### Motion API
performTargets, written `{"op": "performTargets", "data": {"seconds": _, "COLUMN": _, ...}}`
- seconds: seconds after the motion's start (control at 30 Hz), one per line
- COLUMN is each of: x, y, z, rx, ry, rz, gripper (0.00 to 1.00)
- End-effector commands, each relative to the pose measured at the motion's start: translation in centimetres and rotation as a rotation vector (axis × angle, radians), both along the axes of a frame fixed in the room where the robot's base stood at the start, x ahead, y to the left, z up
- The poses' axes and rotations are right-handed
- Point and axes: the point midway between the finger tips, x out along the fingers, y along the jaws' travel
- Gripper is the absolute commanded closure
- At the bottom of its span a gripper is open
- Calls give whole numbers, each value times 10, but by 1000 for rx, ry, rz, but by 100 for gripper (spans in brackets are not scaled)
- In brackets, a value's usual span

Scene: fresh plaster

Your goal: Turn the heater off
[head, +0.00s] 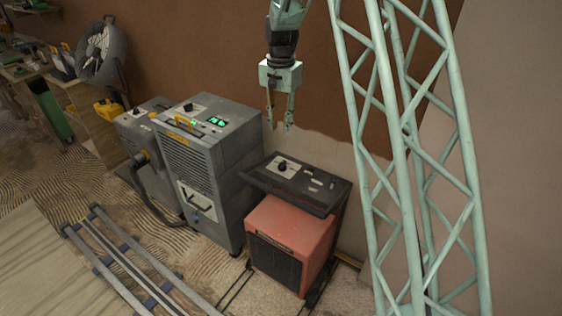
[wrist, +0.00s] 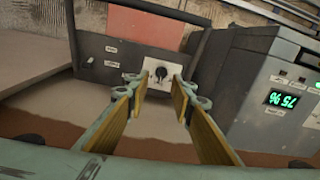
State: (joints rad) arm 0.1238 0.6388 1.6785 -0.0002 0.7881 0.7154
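The heater is a red-orange box (head: 290,235) with a dark front grille and a dark control panel (head: 318,190) tilted on top. A black rotary knob (head: 283,165) sits on a white plate at the panel's left; the wrist view also shows the knob (wrist: 161,73). Its exact setting is too small to read. My gripper (head: 280,128) points down above and behind the knob, apart from it. In the wrist view its fingers (wrist: 161,84) are spread and empty, with the knob seen between the tips.
A brown wall (head: 200,50) is behind. Metal rails (head: 130,265) lie on the floor at the front left.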

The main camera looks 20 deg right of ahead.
Motion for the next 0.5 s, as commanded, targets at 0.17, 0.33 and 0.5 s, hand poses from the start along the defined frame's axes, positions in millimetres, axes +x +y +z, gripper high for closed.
{"op": "performTargets", "data": {"seconds": 0.17, "x": 17, "y": -7, "z": -31, "rx": 3, "ry": 16, "rz": -39, "gripper": 78}}
{"op": "performTargets", "data": {"seconds": 0.33, "x": 30, "y": -13, "z": -56, "rx": 5, "ry": 26, "rz": -72, "gripper": 78}}
{"op": "performTargets", "data": {"seconds": 0.5, "x": 37, "y": -16, "z": -72, "rx": 6, "ry": 34, "rz": -93, "gripper": 78}}
